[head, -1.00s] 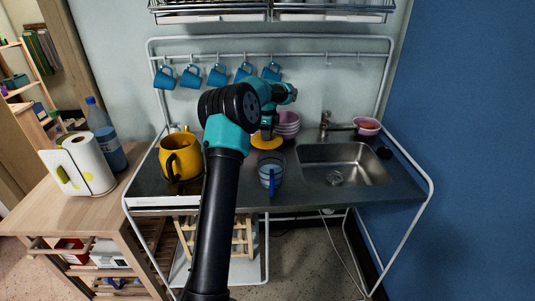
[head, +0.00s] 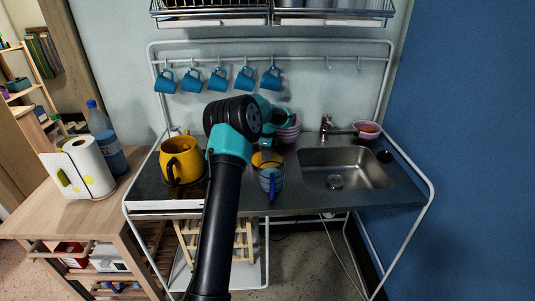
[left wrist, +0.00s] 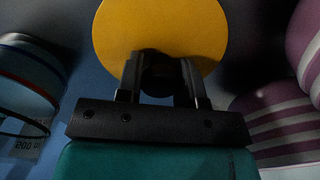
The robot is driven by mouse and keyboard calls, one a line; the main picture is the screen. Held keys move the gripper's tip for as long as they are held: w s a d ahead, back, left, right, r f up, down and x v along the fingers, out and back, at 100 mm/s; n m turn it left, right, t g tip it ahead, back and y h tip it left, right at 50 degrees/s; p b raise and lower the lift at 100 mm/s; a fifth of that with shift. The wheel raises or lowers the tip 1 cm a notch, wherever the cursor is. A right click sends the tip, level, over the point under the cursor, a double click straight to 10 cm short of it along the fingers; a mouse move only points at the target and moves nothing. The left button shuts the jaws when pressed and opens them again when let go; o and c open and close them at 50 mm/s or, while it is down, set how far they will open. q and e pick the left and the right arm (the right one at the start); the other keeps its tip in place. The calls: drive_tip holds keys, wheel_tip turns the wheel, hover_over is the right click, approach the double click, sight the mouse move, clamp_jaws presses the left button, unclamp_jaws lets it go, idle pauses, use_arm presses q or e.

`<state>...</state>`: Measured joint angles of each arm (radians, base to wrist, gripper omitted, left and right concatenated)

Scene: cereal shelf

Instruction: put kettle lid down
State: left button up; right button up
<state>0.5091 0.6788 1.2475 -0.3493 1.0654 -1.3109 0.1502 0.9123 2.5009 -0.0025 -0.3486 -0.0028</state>
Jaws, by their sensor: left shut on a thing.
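The yellow kettle lid (head: 260,158) is a round disc in my left gripper (head: 267,148), behind the glass cup in the head view. In the left wrist view the lid (left wrist: 160,30) fills the top middle, and the fingers (left wrist: 160,85) are closed around its dark knob. I cannot tell whether the lid touches the counter. The yellow kettle (head: 182,165) stands upright with its top open on the left of the counter. My right gripper is not in view.
The glass cup (head: 271,181) stands just in front of the lid. Stacked pink bowls (head: 289,132) stand behind it. The sink (head: 345,170) is to the right. Blue mugs (head: 218,79) hang from the rail above.

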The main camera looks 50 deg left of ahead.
use_arm(q)
drive_tip(key=shift+f, duration=0.25)
drive_tip(key=o, duration=0.9)
drive_tip(key=shift+o, duration=0.2)
drive_tip(key=shift+r, duration=0.2)
wheel_tip(320, 180, up, 12)
idle(0.3)
